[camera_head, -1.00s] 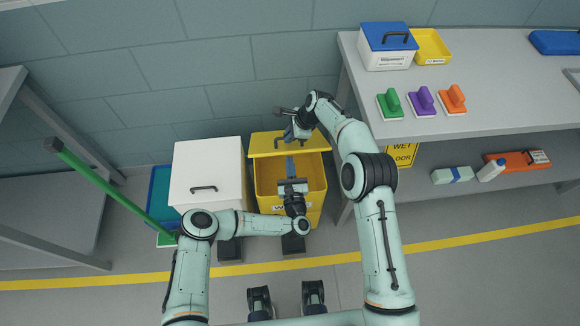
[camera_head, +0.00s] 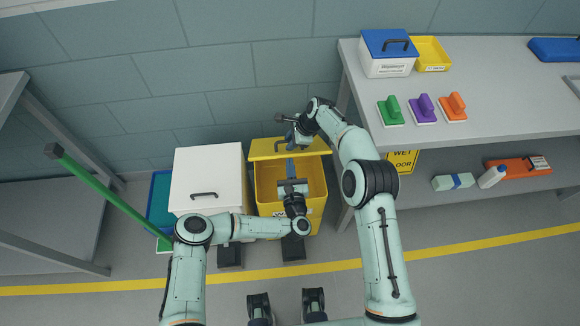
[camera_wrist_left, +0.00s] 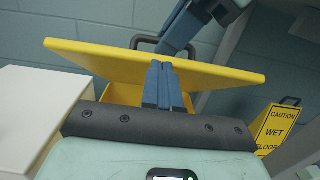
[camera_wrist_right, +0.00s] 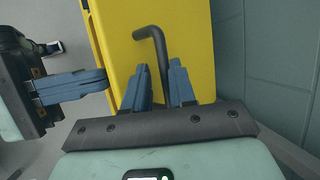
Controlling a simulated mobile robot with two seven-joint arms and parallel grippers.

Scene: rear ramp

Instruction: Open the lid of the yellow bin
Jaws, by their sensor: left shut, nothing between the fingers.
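The yellow bin (camera_head: 312,195) stands on the floor with its lid (camera_head: 262,150) tilted up at the back and the front part of its opening showing. My left gripper (camera_head: 290,162) is shut and empty, reaching over the opening. Its fingertips (camera_wrist_left: 163,72) are at the lid's near side; contact is unclear. My right gripper (camera_head: 298,130) is behind the raised lid at its dark handle (camera_wrist_right: 154,35). Its fingers (camera_wrist_right: 158,80) are apart, on either side of the handle bar, with a gap visible beside it. The left fingers also show in the right wrist view (camera_wrist_right: 75,85).
A white lidded bin (camera_head: 205,178) stands close on the left, with a blue bin (camera_head: 160,195) beyond it. A grey bench (camera_head: 480,90) with boxes and brushes is on the right. A yellow wet-floor sign (camera_head: 402,163) stands under it. The wall is close behind.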

